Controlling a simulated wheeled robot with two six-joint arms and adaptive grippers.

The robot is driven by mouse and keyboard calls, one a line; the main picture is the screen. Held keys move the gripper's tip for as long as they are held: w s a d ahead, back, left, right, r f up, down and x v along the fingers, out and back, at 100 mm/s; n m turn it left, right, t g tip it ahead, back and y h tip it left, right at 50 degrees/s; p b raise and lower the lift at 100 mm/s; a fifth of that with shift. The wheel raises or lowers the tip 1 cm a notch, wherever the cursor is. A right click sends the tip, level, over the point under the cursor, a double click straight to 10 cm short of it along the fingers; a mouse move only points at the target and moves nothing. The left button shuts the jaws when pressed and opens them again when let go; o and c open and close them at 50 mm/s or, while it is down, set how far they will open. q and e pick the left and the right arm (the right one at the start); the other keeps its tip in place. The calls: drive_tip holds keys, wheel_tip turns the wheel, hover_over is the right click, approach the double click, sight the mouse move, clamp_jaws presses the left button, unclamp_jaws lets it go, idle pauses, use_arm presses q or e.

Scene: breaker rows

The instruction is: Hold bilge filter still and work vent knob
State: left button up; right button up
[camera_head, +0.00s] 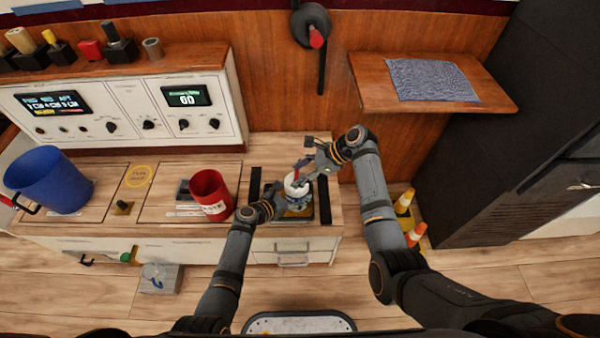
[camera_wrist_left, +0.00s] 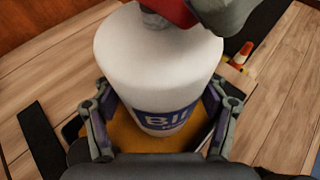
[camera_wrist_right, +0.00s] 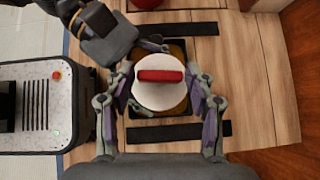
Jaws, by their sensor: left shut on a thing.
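The bilge filter (camera_head: 296,184) is a white canister standing upright on an orange-yellow base in a dark tray on the bench. Part of its blue label (camera_wrist_left: 165,118) shows in the left wrist view. My left gripper (camera_head: 284,204) is shut on the filter's body, one finger on each side. The red vent knob (camera_wrist_right: 161,76) is a bar on top of the filter, lying crosswise in the right wrist view. My right gripper (camera_head: 309,172) is over the filter's top. Its fingers stand open at either end of the knob, with narrow gaps; contact is not clear.
A red bin (camera_head: 210,193) stands just left of the filter, and a blue bucket (camera_head: 48,181) is at the far left. Dark strips flank the tray. A wooden shelf (camera_head: 500,103) juts out at right. Cones (camera_head: 405,200) stand on the floor.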

drive_tip(key=c, duration=0.6)
drive_tip(key=shift+w+n+g, duration=0.15)
drive_tip(key=shift+n+g, duration=0.95)
drive_tip(key=shift+n, duration=0.3)
drive_tip(key=shift+c, duration=0.2)
drive_tip(key=o, duration=1.2)
drive_tip(key=shift+c, duration=0.2)
drive_tip(key=v, duration=1.2)
